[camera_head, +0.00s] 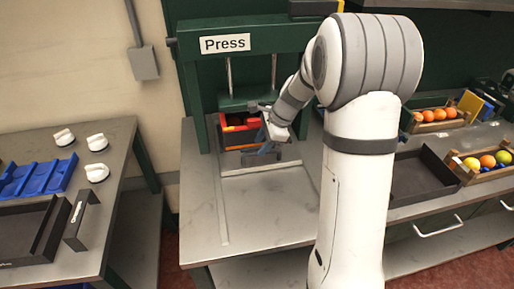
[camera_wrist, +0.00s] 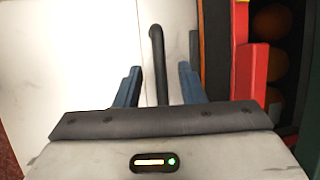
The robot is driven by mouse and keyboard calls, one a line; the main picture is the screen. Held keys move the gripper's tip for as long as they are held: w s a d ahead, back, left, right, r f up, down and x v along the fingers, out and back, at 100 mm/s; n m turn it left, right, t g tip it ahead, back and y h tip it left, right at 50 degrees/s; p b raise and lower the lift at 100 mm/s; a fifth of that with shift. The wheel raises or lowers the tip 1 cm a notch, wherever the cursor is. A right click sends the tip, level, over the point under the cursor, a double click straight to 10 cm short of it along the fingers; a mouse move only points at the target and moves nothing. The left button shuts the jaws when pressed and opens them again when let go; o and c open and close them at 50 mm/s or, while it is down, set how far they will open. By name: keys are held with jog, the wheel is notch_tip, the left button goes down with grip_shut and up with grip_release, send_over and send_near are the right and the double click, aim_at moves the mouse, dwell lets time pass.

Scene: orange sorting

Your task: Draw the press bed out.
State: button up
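The green press (camera_head: 245,60), labelled "Press", stands at the back of the grey table. Its bed (camera_head: 232,149) sits beneath the press plate, with red, orange and yellow parts showing on it; my arm partly hides it. In the wrist view, the bed's dark edge (camera_wrist: 214,50) lies at the right, beside a red block (camera_wrist: 252,75) and round orange things in shadow. A black bar handle (camera_wrist: 158,60) stands between the blue fingers of my gripper (camera_wrist: 160,88). The gripper is open, with a gap on both sides of the bar.
Bare table top (camera_head: 265,205) lies in front of the press. A black tray (camera_head: 422,178) and fruit crates (camera_head: 485,174) are at the right. The left table holds a blue rack (camera_head: 38,178), white knobs (camera_head: 97,142) and a black tray (camera_head: 28,232).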

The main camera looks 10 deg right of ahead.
jog(key=shift+x, duration=1.3)
jog(key=shift+c, duration=0.6)
grip_shut()
jog(key=shift+a, duration=0.15)
jog(key=shift+s+f, duration=0.1)
